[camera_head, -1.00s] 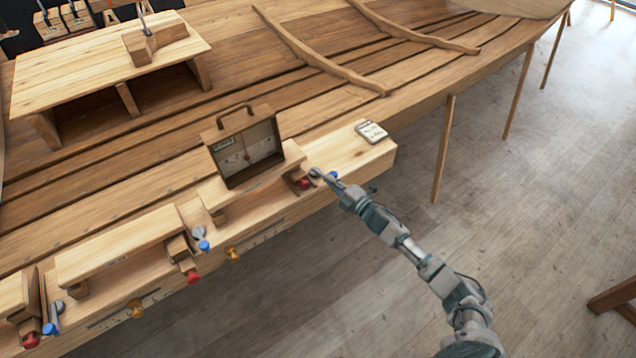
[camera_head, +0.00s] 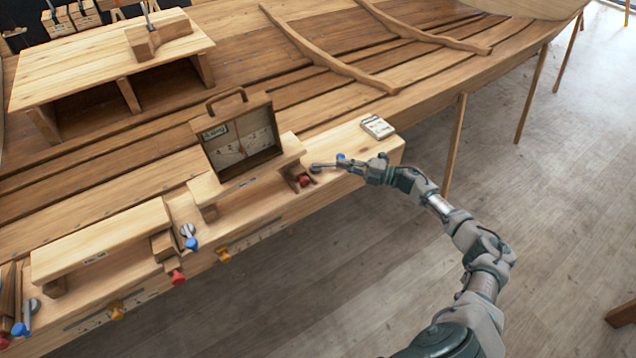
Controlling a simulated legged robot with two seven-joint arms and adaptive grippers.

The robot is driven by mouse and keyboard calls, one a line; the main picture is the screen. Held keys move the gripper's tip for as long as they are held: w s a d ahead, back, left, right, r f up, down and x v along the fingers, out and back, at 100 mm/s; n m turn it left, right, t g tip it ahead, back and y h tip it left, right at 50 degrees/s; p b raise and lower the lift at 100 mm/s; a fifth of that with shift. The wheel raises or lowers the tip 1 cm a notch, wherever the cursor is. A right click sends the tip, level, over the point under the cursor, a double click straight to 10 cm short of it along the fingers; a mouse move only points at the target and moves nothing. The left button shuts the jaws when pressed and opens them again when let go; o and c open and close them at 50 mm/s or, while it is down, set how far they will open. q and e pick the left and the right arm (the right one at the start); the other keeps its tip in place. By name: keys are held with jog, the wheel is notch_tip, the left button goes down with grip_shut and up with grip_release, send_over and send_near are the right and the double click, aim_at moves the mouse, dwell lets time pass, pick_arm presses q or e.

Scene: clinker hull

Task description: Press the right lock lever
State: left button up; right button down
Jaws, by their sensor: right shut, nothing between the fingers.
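The right lock lever is at the right end of the bench ledge. Its blue knob (camera_head: 340,156) shows just behind my gripper, and a grey rounded piece lies to its left. My right gripper (camera_head: 347,165) is shut and empty, pointing left over the ledge at the lever. It partly covers the lever, and I cannot tell whether they touch. A red knob (camera_head: 304,180) sits by a small wooden block just left of the lever. Another blue lever (camera_head: 191,243) is further left. My left gripper is out of view.
An open wooden case with a handle (camera_head: 225,98) stands on a raised board left of the lever. A small notepad (camera_head: 378,127) lies behind my gripper. More red and orange knobs (camera_head: 223,255) line the front edge.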

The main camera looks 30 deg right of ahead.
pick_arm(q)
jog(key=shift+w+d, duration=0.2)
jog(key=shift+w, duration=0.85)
pick_arm(e)
jog(key=shift+w+d+r, duration=0.15)
jog(key=shift+d+r, duration=0.05)
jog(key=shift+d, duration=0.05)
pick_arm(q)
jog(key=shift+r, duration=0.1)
pick_arm(e)
jog(key=shift+r, duration=0.1)
